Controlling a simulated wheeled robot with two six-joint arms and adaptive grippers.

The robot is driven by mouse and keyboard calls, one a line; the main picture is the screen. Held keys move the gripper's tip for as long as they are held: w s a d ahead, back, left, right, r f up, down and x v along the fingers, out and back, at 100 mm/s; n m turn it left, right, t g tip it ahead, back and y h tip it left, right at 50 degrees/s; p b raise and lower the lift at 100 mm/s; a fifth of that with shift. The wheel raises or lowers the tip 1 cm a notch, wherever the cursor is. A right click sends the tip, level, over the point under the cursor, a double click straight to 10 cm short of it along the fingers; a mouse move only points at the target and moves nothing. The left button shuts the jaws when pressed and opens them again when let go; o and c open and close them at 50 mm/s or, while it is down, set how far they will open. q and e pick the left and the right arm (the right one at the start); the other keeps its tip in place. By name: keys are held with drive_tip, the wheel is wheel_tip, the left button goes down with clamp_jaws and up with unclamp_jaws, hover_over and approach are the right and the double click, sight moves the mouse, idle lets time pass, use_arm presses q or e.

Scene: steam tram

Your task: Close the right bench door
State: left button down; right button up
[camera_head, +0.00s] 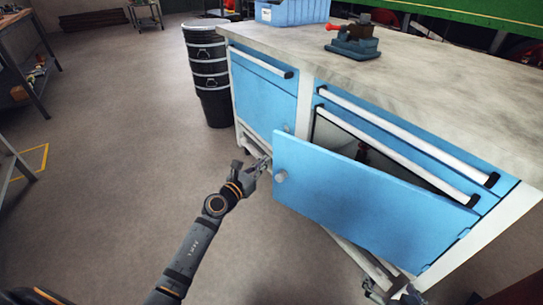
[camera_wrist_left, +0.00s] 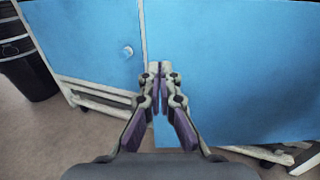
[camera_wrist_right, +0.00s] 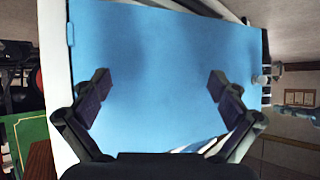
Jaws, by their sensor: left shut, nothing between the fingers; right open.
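The right bench door (camera_head: 335,195) is a blue panel standing partly open in the head view, with a round grey knob (camera_head: 281,176) near its free edge. A dark opening shows behind its top edge. My left gripper (camera_head: 264,162) is shut and empty, by the door's free left edge; in the left wrist view its fingertips (camera_wrist_left: 158,68) overlap that edge, and I cannot tell if they touch. My right gripper (camera_wrist_right: 157,82) is open and empty, facing a blue panel (camera_wrist_right: 150,60) that fills most of the right wrist view. In the head view the right gripper is hardly visible at the lower right.
The workbench (camera_head: 420,80) has a grey top bearing a vise (camera_head: 353,42) and a blue bin (camera_head: 290,11). A closed left door (camera_head: 258,100) and white-handled drawers are on its front. Black buckets (camera_head: 208,75) stand to its left.

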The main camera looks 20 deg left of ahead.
sight(277, 150)
use_arm(q)
drive_tip(key=b+x, duration=0.1)
drive_tip(key=x, duration=0.3)
drive_tip(key=shift+w+d, duration=0.1)
drive_tip(key=shift+w, duration=0.25)
use_arm(e)
drive_tip(key=w+r+t, duration=0.4)
drive_tip(key=w+r, duration=0.1)
drive_tip(key=r, duration=0.4)
drive_tip(key=shift+d+r+t, duration=0.3)
drive_tip(key=shift+r, duration=0.1)
